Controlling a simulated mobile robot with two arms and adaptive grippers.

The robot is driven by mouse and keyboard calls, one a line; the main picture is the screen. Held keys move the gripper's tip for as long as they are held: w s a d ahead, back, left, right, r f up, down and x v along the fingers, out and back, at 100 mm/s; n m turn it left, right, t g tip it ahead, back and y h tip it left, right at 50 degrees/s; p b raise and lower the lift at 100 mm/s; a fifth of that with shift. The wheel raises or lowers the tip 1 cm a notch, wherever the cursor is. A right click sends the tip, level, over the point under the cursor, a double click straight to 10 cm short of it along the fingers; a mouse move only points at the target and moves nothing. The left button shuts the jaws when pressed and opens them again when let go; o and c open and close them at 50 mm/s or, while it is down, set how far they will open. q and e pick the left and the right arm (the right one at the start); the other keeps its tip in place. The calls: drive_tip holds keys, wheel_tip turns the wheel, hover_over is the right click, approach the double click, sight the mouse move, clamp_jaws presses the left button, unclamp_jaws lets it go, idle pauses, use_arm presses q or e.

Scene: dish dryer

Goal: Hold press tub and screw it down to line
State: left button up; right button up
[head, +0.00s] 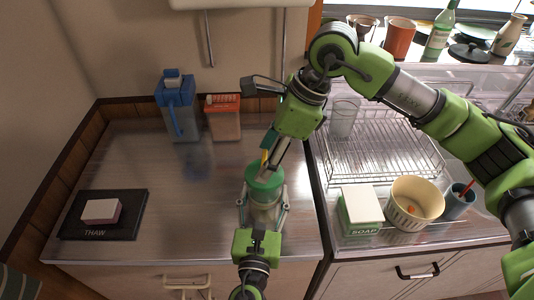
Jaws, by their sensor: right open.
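The press tub (264,212) stands on the metal counter, a clear body under a round green top (264,177). My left gripper (263,207) comes in from the front, with one finger on each side of the tub's body, shut around it. My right gripper (272,160) points down from above at the green top, with its fingers open close over it. The line on the tub is too small to make out, and the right gripper hides part of the top.
A blue jug (177,108) and a red-lidded container (224,122) stand at the back. A black THAW board (104,229) bears a pinkish block (101,211) at left. The wire rack (385,158), soap box (361,215), bowl (416,199) and blue cup (456,204) are right. The counter's left middle is clear.

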drive_tip(key=c, duration=1.1)
drive_tip(key=shift+m, duration=0.3)
drive_tip(key=m+t, duration=0.1)
drive_tip(key=m, duration=0.1)
drive_tip(key=m+t, duration=0.1)
drive_tip(key=m, duration=0.1)
drive_tip(key=shift+s+r+m+h, duration=0.1)
drive_tip(key=shift+m+h, duration=0.3)
drive_tip(key=m, duration=0.3)
drive_tip(key=m+t+h, duration=0.1)
drive_tip(key=m, duration=0.1)
drive_tip(key=shift+s+a+m+h, duration=0.1)
drive_tip(key=shift+a+m+h, duration=0.05)
drive_tip(key=shift+m+h, duration=0.2)
drive_tip(key=shift+m+t, duration=0.25)
drive_tip(key=shift+t, duration=0.05)
drive_tip(key=o, duration=1.1)
